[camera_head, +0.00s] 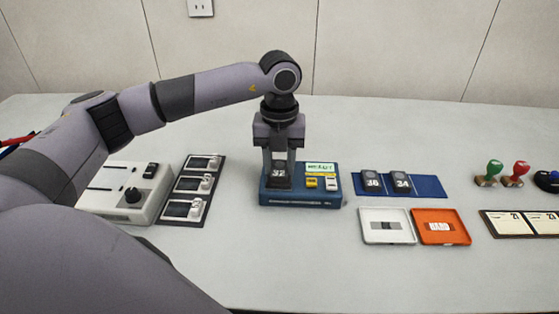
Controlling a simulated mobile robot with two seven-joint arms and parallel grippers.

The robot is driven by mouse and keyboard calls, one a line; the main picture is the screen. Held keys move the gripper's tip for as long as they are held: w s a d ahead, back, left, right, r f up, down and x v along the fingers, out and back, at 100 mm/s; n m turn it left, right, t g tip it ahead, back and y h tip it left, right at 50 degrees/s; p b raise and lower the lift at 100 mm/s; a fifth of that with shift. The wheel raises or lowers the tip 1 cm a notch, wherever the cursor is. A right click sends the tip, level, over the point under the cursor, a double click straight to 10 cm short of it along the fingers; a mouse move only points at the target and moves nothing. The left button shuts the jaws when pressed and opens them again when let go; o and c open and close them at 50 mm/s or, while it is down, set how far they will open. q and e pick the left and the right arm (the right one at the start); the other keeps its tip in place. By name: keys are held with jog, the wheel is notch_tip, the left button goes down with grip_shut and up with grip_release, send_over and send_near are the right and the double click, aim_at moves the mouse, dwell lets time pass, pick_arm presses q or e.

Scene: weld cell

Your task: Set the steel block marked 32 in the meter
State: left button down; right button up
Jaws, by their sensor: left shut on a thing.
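The dark steel block marked 32 (279,173) is at the left part of the blue meter (300,200), upright, with its number facing me. My left gripper (280,163) points straight down from above and is shut on this block. I cannot tell whether the block's underside rests fully on the meter. The meter has a lit greenish display (320,168), a yellow button (311,183) and a pale button (331,184) on its right part. Blocks marked 36 (372,182) and 34 (400,182) stand on a blue mat (428,186) to the right. My right gripper is not in view.
A white tray (373,236) and an orange tray (459,236) lie in front of the mat. Stamps (516,173) and date cards (496,223) are at the far right. A white device (115,207) and a dark panel (172,218) are left. The front middle table is clear.

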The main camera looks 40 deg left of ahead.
pick_arm(q)
jog(key=c, duration=0.6)
grip_release()
jog(key=shift+r, duration=0.1)
jog(key=shift+r+p, duration=2.55)
jog(key=shift+r, duration=0.9)
jog(key=shift+f, duration=0.1)
